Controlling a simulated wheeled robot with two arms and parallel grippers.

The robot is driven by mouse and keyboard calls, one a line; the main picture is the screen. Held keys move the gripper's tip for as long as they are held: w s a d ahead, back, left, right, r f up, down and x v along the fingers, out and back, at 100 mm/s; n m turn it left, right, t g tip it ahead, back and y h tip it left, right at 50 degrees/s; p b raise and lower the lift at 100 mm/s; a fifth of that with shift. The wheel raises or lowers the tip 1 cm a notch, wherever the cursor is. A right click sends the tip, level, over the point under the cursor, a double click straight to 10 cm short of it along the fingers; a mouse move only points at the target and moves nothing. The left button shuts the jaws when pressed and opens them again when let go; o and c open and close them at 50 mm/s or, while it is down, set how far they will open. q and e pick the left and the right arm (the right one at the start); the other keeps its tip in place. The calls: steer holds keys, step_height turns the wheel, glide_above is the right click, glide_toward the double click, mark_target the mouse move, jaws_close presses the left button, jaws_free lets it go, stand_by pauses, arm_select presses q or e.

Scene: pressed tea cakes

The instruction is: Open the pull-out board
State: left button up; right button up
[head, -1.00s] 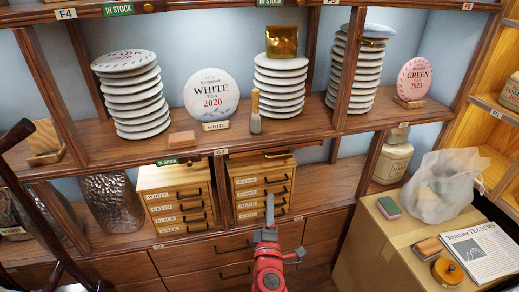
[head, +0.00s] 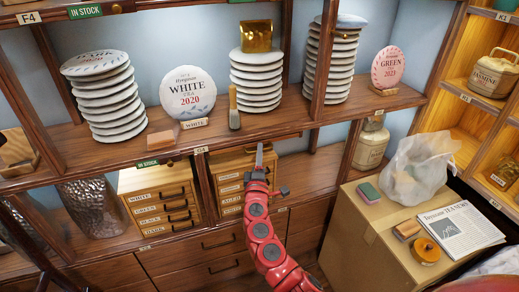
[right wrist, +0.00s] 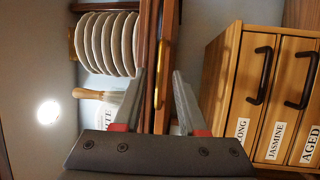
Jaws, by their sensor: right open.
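The pull-out board shows as a wooden edge with a long brass strip (right wrist: 163,60) in the right wrist view, where the scene is turned on its side. In the head view its front (head: 250,149) is partly hidden behind my gripper, just under the shelf and above the right-hand small drawer cabinet (head: 229,188). My right gripper (head: 260,157) points up at that shelf edge. In the right wrist view its two fingers (right wrist: 160,102) are apart and empty, with the brass strip lined up between them. I cannot tell whether they touch it. My left gripper is out of view.
Stacked white tea cakes (head: 105,98), a white tea display cake (head: 188,93) and a brush (head: 234,110) stand on the shelf above. Another drawer cabinet (head: 158,203) is at left. A cardboard box (head: 365,235) with a bag and newspaper stands at right.

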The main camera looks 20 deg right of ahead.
steer(key=shift+x, duration=1.1)
jaws_close()
stand_by(0.7)
